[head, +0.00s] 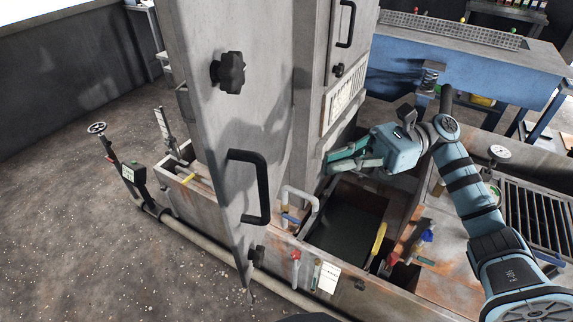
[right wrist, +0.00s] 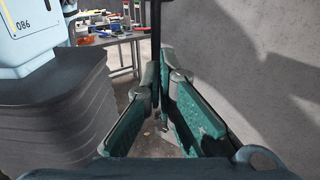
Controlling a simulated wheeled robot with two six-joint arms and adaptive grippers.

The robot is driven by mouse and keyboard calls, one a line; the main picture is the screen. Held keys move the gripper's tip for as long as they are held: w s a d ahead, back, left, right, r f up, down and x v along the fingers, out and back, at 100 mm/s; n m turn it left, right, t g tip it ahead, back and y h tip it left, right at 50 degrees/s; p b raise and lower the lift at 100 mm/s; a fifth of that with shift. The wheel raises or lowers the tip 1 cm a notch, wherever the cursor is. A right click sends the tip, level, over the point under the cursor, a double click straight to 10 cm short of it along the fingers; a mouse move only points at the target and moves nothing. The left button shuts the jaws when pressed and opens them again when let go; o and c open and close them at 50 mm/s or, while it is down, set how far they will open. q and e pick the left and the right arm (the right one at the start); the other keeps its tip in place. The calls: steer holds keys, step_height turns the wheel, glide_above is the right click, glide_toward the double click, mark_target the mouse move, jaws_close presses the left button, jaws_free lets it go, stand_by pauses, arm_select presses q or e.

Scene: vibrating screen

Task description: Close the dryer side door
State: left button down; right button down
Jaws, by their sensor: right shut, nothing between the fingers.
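The dryer side door (head: 225,120) is a tall grey metal panel standing swung open in the head view. It has a black star knob (head: 228,72) and a black bar handle (head: 248,187). The dryer body (head: 318,90) stands just behind it to the right. My right gripper (head: 332,160) is teal, shut and empty, to the right of the open door. In the right wrist view the fingertips (right wrist: 160,75) are close together, with a dark upright bar (right wrist: 156,30) at them; I cannot tell whether they touch it. My left gripper is not in view.
A grey pipe handle (head: 298,200) and an open dark bin (head: 345,222) lie below the gripper. A blue vibrating machine (head: 465,65) stands at the back right. A valve stand (head: 125,170) is at the left. The concrete floor (head: 75,230) at the left is mostly clear.

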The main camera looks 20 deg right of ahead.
steer(key=a+p, duration=0.2)
steer(key=a, duration=0.8)
steer(key=shift+s+p, duration=0.15)
steer(key=shift+p, duration=0.15)
